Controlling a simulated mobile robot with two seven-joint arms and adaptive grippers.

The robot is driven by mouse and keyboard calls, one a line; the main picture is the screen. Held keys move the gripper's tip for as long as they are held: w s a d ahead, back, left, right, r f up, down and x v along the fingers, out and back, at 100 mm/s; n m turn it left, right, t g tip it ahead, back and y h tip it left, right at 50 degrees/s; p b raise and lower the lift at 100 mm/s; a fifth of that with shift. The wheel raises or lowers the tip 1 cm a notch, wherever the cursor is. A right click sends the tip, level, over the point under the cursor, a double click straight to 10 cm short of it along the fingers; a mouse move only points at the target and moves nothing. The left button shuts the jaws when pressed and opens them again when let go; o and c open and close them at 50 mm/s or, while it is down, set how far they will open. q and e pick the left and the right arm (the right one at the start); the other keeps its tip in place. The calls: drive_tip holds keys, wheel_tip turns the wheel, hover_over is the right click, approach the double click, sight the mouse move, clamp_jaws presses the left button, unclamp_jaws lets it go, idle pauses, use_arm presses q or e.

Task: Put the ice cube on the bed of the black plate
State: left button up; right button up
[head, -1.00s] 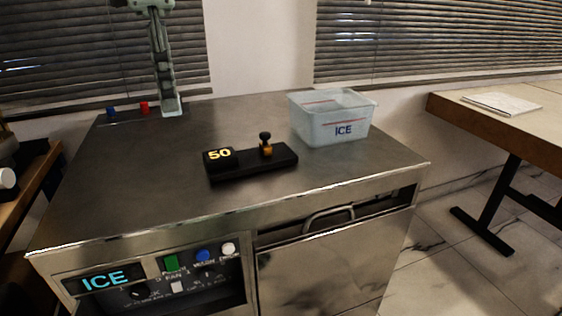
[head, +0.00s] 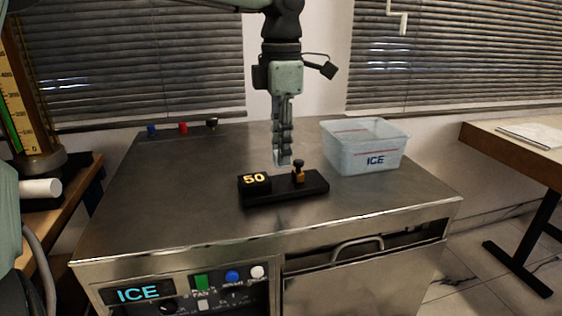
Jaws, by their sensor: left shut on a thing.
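The black plate (head: 288,197) lies on the steel counter. A block marked 50 (head: 254,183) stands at its left end, and a black-topped knob with an orange base (head: 298,172) stands right of its middle. My left gripper (head: 283,154) points down just above and apparently behind the plate, between the block and the knob. It is shut on a small, pale, translucent piece at its fingertips, which looks like the ice cube (head: 283,160). The fingers cover part of the cube. I cannot tell whether it touches the plate. My right gripper is not in view.
A translucent tub marked ICE (head: 365,148) stands right of the plate. Blue (head: 151,130), red (head: 183,127) and black (head: 212,124) knobs sit at the counter's back left. The counter left of the plate is clear. A gauge column (head: 28,105) stands at far left.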

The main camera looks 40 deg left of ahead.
use_arm(q)
wheel_tip(320, 180, down, 4)
drive_tip(key=shift+r, duration=0.25)
drive_tip(key=shift+f, duration=0.15)
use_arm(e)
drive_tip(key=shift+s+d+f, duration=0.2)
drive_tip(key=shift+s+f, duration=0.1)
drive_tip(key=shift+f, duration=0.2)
